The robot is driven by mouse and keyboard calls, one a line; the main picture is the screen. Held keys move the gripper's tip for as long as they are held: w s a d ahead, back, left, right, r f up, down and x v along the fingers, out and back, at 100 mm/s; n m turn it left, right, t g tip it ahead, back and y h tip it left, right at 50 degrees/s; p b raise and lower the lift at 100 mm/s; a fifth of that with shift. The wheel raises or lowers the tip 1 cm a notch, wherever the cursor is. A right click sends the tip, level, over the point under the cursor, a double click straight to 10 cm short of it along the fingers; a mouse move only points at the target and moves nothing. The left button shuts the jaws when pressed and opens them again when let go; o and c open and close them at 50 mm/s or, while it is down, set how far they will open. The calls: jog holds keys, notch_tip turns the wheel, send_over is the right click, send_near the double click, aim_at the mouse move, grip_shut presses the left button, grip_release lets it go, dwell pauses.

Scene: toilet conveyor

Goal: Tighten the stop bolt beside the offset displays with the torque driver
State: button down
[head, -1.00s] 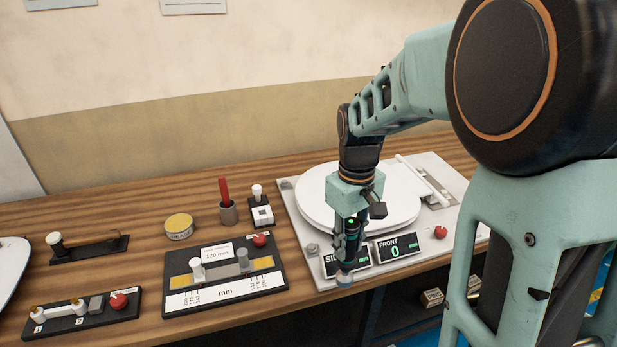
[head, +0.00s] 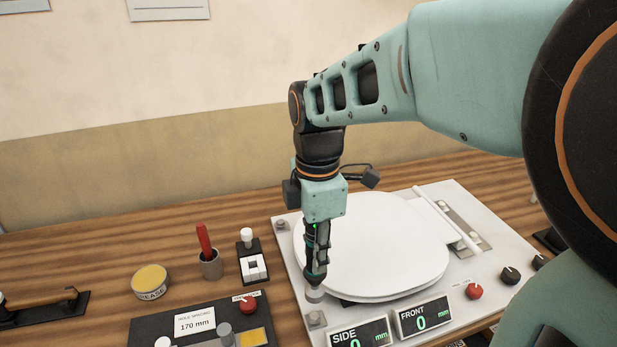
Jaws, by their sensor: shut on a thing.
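My gripper (head: 319,252) points down and is shut on the dark torque driver (head: 315,276), which hangs upright with a light grey socket at its lower end. The socket is over the left edge of the white plate, just behind the grey stop bolt (head: 316,319) in the picture. Whether the socket touches anything cannot be told. The SIDE display (head: 358,334) and FRONT display (head: 423,315) both read 0 mm, to the right of the bolt. The gripper's fingers partly hide the driver.
A white toilet seat and lid (head: 385,240) lie on the plate (head: 487,270). A red knob (head: 474,291) and black knobs stand on the right. Left are a grease tin (head: 150,281), a cup with a red-handled tool (head: 210,264) and a 170 mm gauge board (head: 150,329).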

aim_at(316, 282)
jog(key=shift+s+r, duration=0.1)
dwell(0.3)
notch_tip(316, 282, down, 6)
jog(key=b, duration=0.4)
jog(key=shift+f, duration=0.2)
jog(key=shift+r, duration=0.15)
jog(key=shift+f+b, duration=0.35)
jog(key=shift+f, duration=1)
dwell(2.3)
jog(key=shift+p, duration=0.75)
dwell(1.2)
